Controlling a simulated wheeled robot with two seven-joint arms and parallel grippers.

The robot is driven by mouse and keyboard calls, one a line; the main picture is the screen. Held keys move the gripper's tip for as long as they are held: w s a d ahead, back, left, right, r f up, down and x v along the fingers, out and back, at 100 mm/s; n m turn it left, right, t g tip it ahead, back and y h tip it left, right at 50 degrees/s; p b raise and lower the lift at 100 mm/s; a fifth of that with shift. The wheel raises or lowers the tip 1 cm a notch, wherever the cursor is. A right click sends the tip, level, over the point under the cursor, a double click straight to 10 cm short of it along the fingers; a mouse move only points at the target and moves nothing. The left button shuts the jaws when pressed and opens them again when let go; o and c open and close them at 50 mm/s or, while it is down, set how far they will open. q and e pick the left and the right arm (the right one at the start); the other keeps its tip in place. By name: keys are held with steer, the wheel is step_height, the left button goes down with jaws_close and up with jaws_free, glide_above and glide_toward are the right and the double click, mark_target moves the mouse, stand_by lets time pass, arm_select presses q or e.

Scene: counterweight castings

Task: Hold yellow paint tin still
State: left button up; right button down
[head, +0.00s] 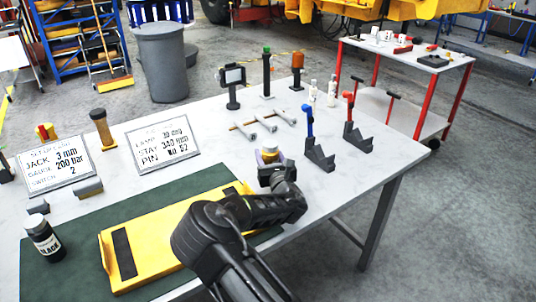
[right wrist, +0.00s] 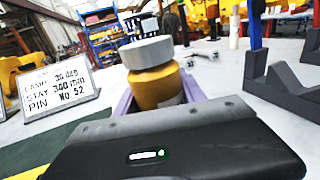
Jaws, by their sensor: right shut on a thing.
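The yellow paint tin (right wrist: 158,85) has a pale grey-white lid and stands upright in the right wrist view. In the head view its top (head: 269,154) shows just beyond my right gripper (head: 275,172), and the rest is hidden. My right gripper, also in the right wrist view (right wrist: 160,98), is shut on the tin, with a purple-grey finger on each side of it. The tin's base is hidden, so I cannot tell whether it touches the table. My left gripper is not in view.
A yellow plate (head: 150,245) lies on a green mat (head: 60,275). A black-labelled bottle (head: 43,238) stands at left, with two signs (head: 162,143) behind. Grey stands with a blue handle (head: 318,155) and a red handle (head: 355,135) are right of the tin. The table's front right is clear.

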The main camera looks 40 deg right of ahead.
steer(key=shift+f, duration=0.1)
steer(key=c, duration=0.7)
jaws_free()
steer(key=shift+r, duration=0.25)
steer(key=b+v, duration=0.2)
steer(key=v, duration=0.9)
steer(key=shift+f, duration=0.15)
steer(key=shift+s+a, duration=0.2)
steer(key=shift+s, duration=0.3)
